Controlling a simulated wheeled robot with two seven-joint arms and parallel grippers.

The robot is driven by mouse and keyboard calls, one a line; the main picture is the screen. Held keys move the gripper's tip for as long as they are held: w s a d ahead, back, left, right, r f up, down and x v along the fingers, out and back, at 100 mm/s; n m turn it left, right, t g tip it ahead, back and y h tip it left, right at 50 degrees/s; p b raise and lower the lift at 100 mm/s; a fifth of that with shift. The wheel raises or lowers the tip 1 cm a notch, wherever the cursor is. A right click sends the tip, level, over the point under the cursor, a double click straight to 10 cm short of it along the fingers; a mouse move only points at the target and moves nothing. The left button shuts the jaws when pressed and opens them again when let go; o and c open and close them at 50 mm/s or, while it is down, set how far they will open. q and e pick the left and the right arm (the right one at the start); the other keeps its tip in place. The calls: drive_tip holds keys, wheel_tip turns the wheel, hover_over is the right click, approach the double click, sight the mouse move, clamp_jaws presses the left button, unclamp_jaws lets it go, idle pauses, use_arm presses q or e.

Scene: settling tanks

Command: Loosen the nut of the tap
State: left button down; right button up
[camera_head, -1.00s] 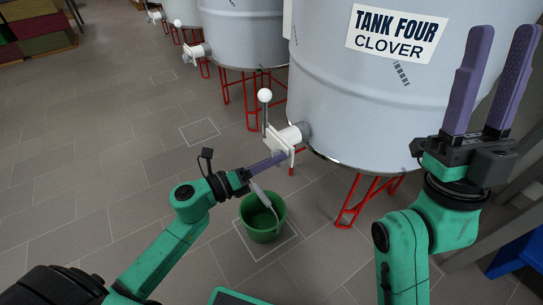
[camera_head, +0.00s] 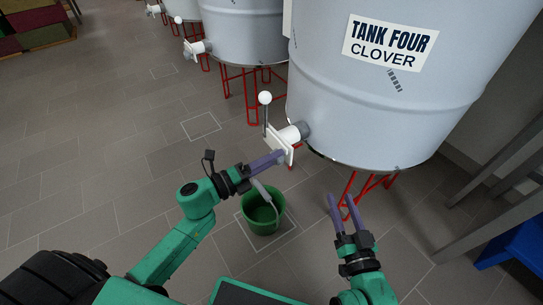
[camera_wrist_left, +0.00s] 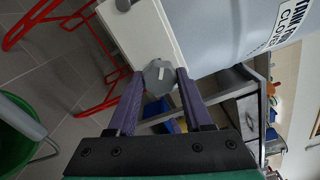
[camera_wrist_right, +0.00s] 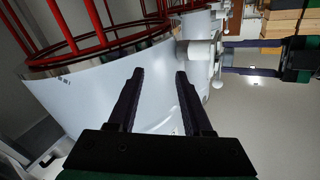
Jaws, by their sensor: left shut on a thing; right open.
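The white tap (camera_head: 291,134) sticks out low from the side of tank four (camera_head: 375,95), with a white ball-topped lever (camera_head: 264,98) upright. My left gripper (camera_head: 281,157) is at the front of the tap. In the left wrist view its purple fingers (camera_wrist_left: 158,82) are shut on a grey many-sided nut (camera_wrist_left: 157,76) beside the tap's white plate (camera_wrist_left: 142,35). My right gripper (camera_head: 342,198) is open and empty, below and right of the tap.
Red stand legs (camera_head: 360,195) are under the tank. A grey frame (camera_head: 490,225) and blue box (camera_head: 520,250) are at right.

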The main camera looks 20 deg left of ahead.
drive_tip(key=s+f+g+p, duration=0.1)
drive_tip(key=s+f+g, duration=0.4)
drive_tip(key=s+f, duration=0.55)
use_arm(q)
drive_tip(key=shift+n+p, duration=2.8)
drive_tip(key=shift+n, duration=0.6)
use_arm(e)
drive_tip(key=shift+g+h, duration=0.3)
drive_tip(key=shift+g, duration=0.1)
drive_tip(key=shift+w+a+r, duration=0.1)
drive_tip(key=shift+w+r, duration=0.15)
drive_tip(key=shift+r, duration=0.6)
drive_tip(key=shift+w+a+r, duration=0.1)
drive_tip(key=shift+w+r, duration=0.2)
drive_tip(key=shift+r, duration=0.6)
drive_tip(key=shift+w+a+r, duration=0.1)
drive_tip(key=shift+w+r, duration=0.15)
drive_tip(key=shift+r, duration=0.6)
use_arm(q)
drive_tip(key=shift+c, duration=1.5)
unclamp_jaws()
